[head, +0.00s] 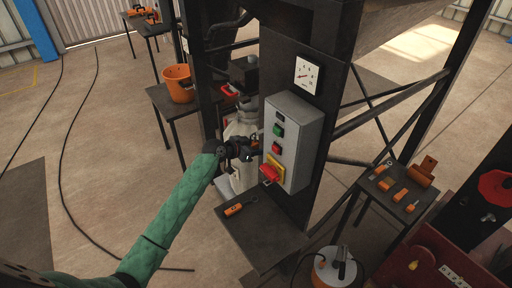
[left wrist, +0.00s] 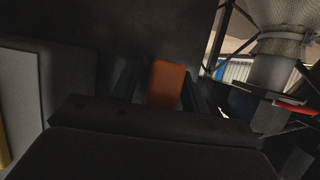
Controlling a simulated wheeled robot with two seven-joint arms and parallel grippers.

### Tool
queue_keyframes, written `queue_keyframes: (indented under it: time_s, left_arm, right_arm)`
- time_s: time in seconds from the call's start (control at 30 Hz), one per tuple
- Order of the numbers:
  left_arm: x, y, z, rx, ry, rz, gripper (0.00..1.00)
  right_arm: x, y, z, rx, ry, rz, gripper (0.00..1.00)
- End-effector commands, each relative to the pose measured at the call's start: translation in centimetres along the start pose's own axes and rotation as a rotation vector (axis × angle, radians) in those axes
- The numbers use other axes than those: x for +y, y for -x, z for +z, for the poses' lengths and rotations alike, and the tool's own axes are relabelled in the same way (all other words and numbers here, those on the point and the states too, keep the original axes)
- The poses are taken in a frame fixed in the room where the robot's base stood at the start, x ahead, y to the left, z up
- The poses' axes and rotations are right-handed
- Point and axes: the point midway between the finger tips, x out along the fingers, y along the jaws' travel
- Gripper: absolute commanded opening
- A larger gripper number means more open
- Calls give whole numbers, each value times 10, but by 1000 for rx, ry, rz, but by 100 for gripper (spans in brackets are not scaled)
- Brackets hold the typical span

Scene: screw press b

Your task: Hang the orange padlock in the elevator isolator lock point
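My left gripper (head: 250,148) is beside the left edge of the grey control box (head: 299,125), a little above the isolator. In the left wrist view an orange block (left wrist: 166,83), which looks like the padlock body, sits between the two dark fingers (left wrist: 163,92), and they appear closed on it. Its shackle is hidden there. The isolator is a red handle (head: 269,173) on a yellow plate (head: 275,161) at the box's lower front. The lock point's hole is too small to make out. My right gripper is not in view.
A dark shelf (head: 262,235) below the box holds an orange-handled item (head: 236,209). A side table (head: 376,190) at right carries several orange items. An orange bucket (head: 178,84) stands on a table behind. A dark post backs the box.

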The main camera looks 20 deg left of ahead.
Motion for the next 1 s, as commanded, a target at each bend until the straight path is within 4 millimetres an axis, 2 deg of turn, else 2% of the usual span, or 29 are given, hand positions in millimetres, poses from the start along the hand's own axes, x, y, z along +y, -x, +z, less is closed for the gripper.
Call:
queue_keyframes:
  time_s: [0.03, 0.2, 0.23, 0.27, 0.37, 1.0]
  left_arm:
    - [0, 0, 0, 0, 0, 0, 34]
    - [0, 0, 0, 0, 0, 0, 1]
    - [0, 0, 0, 0, 0, 0, 0]
    - [0, 0, 0, 0, 0, 0, 18]
    - [0, 0, 0, 0, 0, 0, 0]
    - [0, 6, -15, 1, 0, -1, 0]
  right_arm:
    - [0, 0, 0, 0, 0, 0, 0]
    - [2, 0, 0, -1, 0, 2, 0]
    - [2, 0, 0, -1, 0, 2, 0]
    - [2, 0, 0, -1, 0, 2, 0]
    - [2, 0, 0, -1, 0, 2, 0]
    - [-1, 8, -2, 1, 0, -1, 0]
